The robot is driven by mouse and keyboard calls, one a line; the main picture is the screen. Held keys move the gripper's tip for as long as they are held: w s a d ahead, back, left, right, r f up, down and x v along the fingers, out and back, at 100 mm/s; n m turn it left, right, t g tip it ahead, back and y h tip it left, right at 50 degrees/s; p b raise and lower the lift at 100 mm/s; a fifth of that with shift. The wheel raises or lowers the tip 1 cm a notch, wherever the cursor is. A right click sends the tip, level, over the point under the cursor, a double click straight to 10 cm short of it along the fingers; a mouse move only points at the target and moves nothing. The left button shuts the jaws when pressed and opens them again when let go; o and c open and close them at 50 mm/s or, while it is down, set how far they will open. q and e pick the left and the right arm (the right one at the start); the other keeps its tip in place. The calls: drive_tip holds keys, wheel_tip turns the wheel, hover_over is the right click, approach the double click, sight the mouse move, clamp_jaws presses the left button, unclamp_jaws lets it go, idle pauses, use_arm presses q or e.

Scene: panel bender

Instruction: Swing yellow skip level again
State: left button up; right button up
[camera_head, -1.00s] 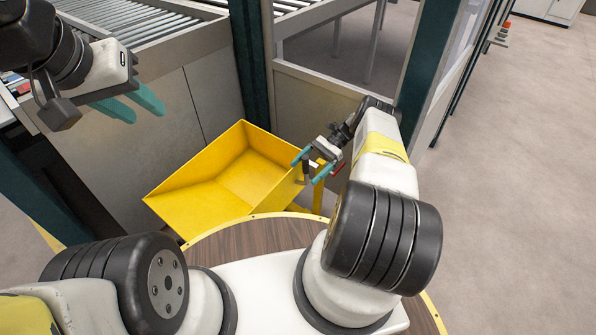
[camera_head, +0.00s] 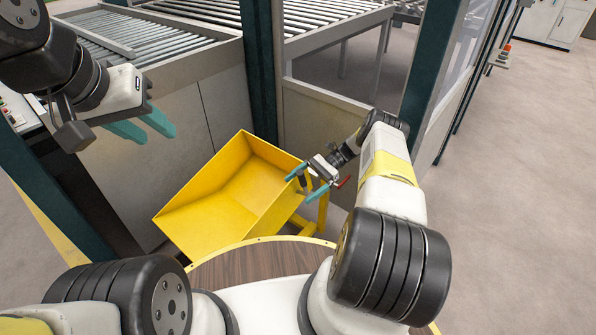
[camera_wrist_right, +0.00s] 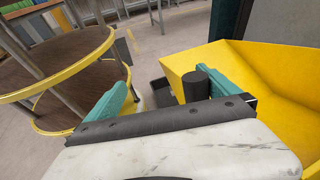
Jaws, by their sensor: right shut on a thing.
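The yellow skip (camera_head: 222,200) stands at the middle of the head view, in front of the grey machine panel. Its open tray looks tilted, with the left lip low and the right side higher. It also shows at the right of the right wrist view (camera_wrist_right: 285,85). My right gripper (camera_head: 301,188) is at the skip's right side, shut on its black handle (camera_wrist_right: 196,83), which shows beside one finger in the wrist view. The fingers partly hide the handle in the head view. My left gripper (camera_head: 157,135) is open and empty, high at the left, apart from the skip.
A yellow stand (camera_head: 305,228) shows under the skip's right side. Dark green posts (camera_head: 262,75) and a roller conveyor (camera_head: 150,38) are behind. A round wooden shelf with a yellow rim (camera_wrist_right: 75,60) is in the wrist view. The floor at right (camera_head: 510,200) is clear.

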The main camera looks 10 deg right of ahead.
drive_tip(key=w+d+r, duration=0.1)
drive_tip(key=d+r, duration=0.2)
drive_tip(key=d, duration=0.2)
drive_tip(key=shift+w+r, duration=0.2)
drive_tip(key=shift+w, duration=0.15)
drive_tip(key=shift+w+d+r, duration=0.1)
drive_tip(key=shift+d+r, duration=0.1)
drive_tip(key=shift+d, duration=0.05)
drive_tip(key=c, duration=0.4)
drive_tip(key=shift+w+d+r, duration=0.5)
drive_tip(key=shift+d+r, duration=0.15)
drive_tip(key=shift+r, duration=0.15)
drive_tip(key=shift+c, duration=0.2)
drive_tip(key=shift+a, duration=0.1)
